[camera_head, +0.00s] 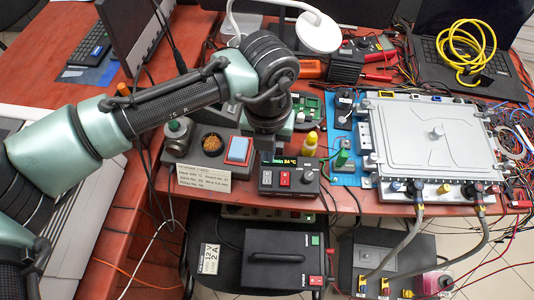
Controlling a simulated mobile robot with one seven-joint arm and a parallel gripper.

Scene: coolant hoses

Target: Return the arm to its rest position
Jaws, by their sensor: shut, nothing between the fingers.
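My arm, pale green with dark joints, reaches from the left edge over the bench to the middle of the view. Its wrist bends down there. My gripper (265,157) points down and is shut and empty, close behind or above a small dark control box (290,180) with a green display and red and white buttons. I cannot tell whether it touches the box. Two coolant hoses (402,245) run from the front of a grey lidded unit (432,135) down to a lower unit (395,262).
Near my gripper are a blue-button box (238,150), a yellow bottle (310,144) and a green circuit board (308,106). A white lamp (318,32) hangs behind my wrist. A black power supply (284,258) stands below the red bench (120,235). Loose cables cross the left front.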

